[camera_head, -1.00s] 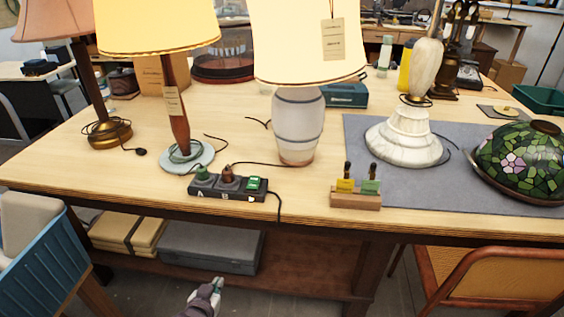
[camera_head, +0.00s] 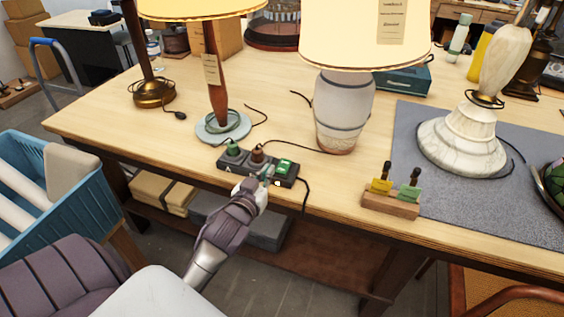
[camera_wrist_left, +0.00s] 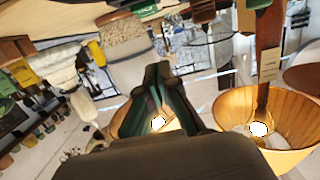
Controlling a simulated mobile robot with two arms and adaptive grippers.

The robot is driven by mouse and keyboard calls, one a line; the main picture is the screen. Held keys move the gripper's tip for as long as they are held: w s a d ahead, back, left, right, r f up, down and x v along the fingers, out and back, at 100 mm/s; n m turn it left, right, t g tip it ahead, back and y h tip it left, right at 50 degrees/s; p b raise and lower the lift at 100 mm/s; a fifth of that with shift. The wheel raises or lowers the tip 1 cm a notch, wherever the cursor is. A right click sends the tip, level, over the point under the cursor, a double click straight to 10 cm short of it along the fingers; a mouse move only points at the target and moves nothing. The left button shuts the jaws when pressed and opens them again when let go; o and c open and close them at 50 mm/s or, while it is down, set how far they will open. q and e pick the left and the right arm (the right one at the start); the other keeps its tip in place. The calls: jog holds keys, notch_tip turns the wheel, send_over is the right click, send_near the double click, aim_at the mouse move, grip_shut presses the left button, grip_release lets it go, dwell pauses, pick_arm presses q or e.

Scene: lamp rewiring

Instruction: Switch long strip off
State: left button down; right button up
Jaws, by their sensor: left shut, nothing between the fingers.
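The long black power strip (camera_head: 290,180) lies along the front edge of the wooden table in the head view. It carries a green plug (camera_head: 233,147), a brown plug (camera_head: 257,154) and, at its right end, a green rocker switch (camera_head: 285,166). My left gripper (camera_head: 267,174) is shut and empty. Its fingertips are at the strip's front side, just left of the switch; I cannot tell whether they touch it. My right gripper is not in view.
A wooden-stem lamp (camera_head: 219,85) and a white ceramic lamp (camera_head: 343,105) stand behind the strip; their bulbs glow in the wrist view. A wooden block (camera_head: 391,204) with small yellow and green parts sits to the right. Cords lie on the table.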

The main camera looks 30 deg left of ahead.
pick_arm(q)
jog(key=p, duration=0.1)
send_over(281, 168)
jog(key=shift+f, duration=0.65)
notch_tip(281, 168, down, 3)
jog(key=shift+r, duration=0.1)
jog(key=shift+f, duration=0.5)
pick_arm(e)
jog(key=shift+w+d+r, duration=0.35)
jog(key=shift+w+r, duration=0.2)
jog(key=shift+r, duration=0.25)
